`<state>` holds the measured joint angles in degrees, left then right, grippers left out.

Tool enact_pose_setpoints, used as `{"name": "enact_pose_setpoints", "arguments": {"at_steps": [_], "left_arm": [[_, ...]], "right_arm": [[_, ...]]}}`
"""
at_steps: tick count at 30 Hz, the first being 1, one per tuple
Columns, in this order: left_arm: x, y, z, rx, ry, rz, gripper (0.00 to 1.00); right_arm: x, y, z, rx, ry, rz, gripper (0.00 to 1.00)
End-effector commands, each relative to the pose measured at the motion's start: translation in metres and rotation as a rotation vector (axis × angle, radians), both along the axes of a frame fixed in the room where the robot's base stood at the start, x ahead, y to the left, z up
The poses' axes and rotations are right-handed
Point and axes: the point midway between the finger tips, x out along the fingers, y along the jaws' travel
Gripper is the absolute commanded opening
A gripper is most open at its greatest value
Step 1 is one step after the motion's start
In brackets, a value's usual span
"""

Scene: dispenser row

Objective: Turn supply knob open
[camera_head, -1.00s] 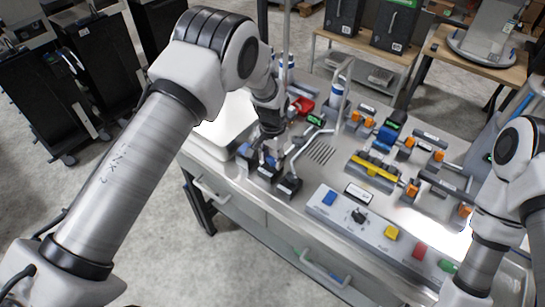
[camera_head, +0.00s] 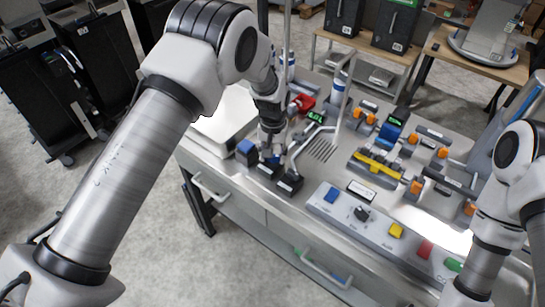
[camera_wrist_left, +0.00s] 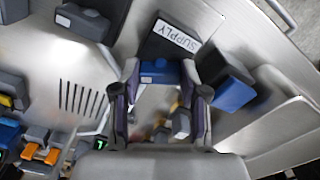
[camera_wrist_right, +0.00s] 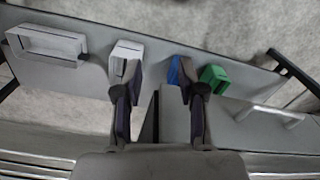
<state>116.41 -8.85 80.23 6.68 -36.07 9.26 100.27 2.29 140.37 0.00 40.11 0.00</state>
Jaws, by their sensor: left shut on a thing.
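The supply knob (camera_wrist_left: 160,72) is a blue block on a dark base, beside a block with a white "SUPPLY" label (camera_wrist_left: 177,37). In the left wrist view it sits between the two fingers of my left gripper (camera_wrist_left: 158,98), which is shut on it. In the head view my left gripper (camera_head: 271,153) points down at the row of dark blocks on the bench's near left, and its fingers largely hide the knob. My right gripper (camera_wrist_right: 160,95) is open and empty. Its fingertips are outside the head view.
Another blue-and-dark block (camera_wrist_left: 233,92) stands close beside the left gripper. A dark block (camera_head: 290,183) stands to its right. A button panel (camera_head: 375,228) runs along the bench front. A drawer handle (camera_wrist_right: 48,43) shows in the right wrist view.

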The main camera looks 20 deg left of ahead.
Motion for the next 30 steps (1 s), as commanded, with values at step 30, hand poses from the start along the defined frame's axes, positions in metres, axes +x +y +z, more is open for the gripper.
{"name": "enact_pose_setpoints", "arguments": {"at_steps": [30], "left_arm": [[-0.001,0.0,-0.003,-0.001,0.002,0.931,0.09]], "right_arm": [[0.0,0.0,-0.033,0.0,0.0,0.0,0.4]]}}
